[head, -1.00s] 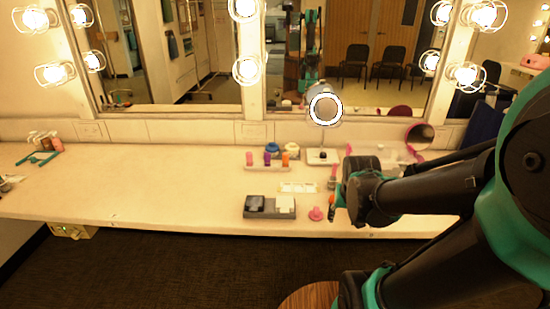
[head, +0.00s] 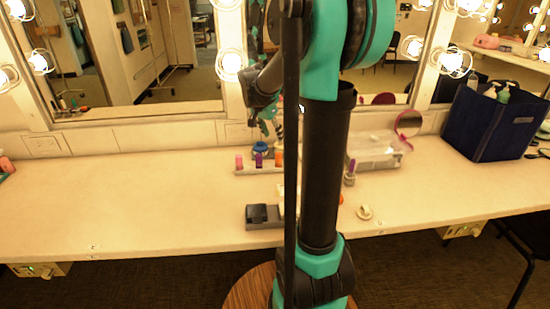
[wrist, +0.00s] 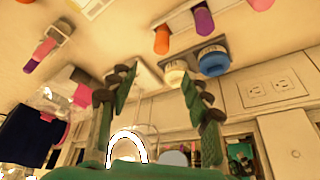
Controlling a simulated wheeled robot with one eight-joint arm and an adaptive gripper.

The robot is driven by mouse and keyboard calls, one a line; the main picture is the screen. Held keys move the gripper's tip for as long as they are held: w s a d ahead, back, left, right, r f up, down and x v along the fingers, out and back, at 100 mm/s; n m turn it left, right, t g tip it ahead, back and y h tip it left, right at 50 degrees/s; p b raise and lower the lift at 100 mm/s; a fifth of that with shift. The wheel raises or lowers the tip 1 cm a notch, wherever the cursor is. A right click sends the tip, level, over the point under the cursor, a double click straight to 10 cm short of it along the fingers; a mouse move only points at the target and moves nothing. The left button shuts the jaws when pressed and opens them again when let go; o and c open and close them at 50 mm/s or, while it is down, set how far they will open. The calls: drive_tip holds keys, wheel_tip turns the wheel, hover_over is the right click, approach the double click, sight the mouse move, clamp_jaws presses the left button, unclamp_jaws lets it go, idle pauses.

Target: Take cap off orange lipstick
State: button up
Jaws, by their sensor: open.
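The orange lipstick (head: 278,158) stands at the right end of a cream rack (head: 244,172), beside the purple lipstick (head: 258,160) and the pink lipstick (head: 239,161). In the wrist view the orange lipstick (wrist: 161,40) is at the top middle, with its rack (wrist: 182,12) cut by the edge. I cannot make out the seam of its cap. My gripper (head: 271,127) is above and behind the rack in the head view. In the wrist view my gripper (wrist: 157,82) is open and empty, its teal fingers apart, with the orange lipstick beyond the gap between the tips.
A blue-lidded jar (head: 260,148) stands behind the rack; in the wrist view a cream-lidded jar (wrist: 175,75) is close to my fingers. A grey compact (head: 264,216) lies in front. A clear box (head: 375,150) and navy bin (head: 492,122) stand right. Counter left is clear.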

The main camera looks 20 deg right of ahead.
sight(278, 154)
drive_tip(key=x, duration=0.6)
drive_tip(key=shift+d+f, duration=0.1)
drive_tip(key=shift+f, duration=0.2)
drive_tip(key=shift+a+x, duration=0.2)
drive_tip(key=shift+x, duration=1.15)
drive_tip(key=shift+a+x, duration=0.2)
drive_tip(key=shift+x, duration=1.2)
drive_tip(key=shift+s+f, duration=0.15)
drive_tip(key=shift+c, duration=0.5)
drive_tip(key=c, duration=0.7)
